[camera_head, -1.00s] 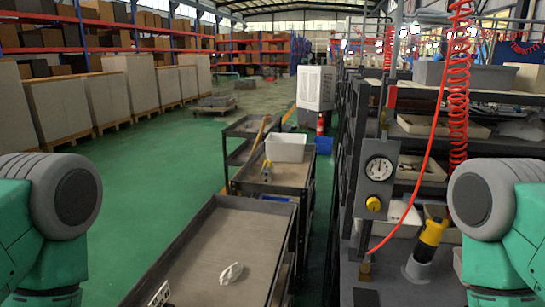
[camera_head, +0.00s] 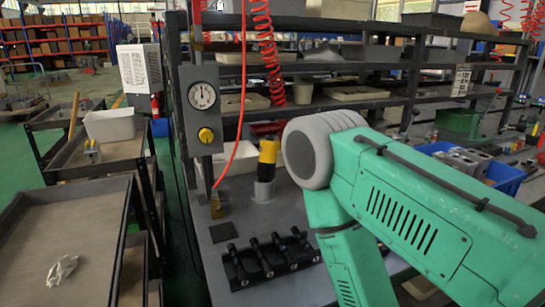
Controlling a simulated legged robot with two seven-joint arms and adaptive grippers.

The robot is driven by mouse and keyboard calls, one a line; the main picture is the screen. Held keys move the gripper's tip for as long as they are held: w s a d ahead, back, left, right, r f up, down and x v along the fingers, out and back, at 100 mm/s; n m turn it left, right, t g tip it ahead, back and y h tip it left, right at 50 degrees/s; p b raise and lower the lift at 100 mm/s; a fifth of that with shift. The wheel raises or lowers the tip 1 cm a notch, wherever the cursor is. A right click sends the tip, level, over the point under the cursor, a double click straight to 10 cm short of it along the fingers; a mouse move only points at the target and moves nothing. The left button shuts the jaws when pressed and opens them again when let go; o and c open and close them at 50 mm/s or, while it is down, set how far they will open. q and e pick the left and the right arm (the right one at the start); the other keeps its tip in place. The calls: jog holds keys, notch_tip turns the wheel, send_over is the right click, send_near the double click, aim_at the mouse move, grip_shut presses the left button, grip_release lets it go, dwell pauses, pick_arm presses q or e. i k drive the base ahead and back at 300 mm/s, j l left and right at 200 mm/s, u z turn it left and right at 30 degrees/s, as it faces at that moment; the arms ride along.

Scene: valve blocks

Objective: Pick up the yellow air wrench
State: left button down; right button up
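The yellow air wrench (camera_head: 268,152) stands upright in a grey holder (camera_head: 263,191) on the grey workbench, at the middle of the view. Its upper part is yellow and dark. My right arm comes in from the right, and its rounded grey joint is just right of the wrench in the picture. Neither of my grippers is in view, and my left arm is out of the frame.
A gauge panel (camera_head: 202,110) with a yellow knob and a red hose stands left of the wrench. A black rack of parts (camera_head: 270,262) lies on the bench in front. Shelves rise behind. A cart (camera_head: 75,240) with a white crumpled item stands at the left.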

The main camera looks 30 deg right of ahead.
aim_at(268, 151)
jog(key=z, duration=0.85)
jog(key=l, duration=0.25)
jog(key=i, duration=0.05)
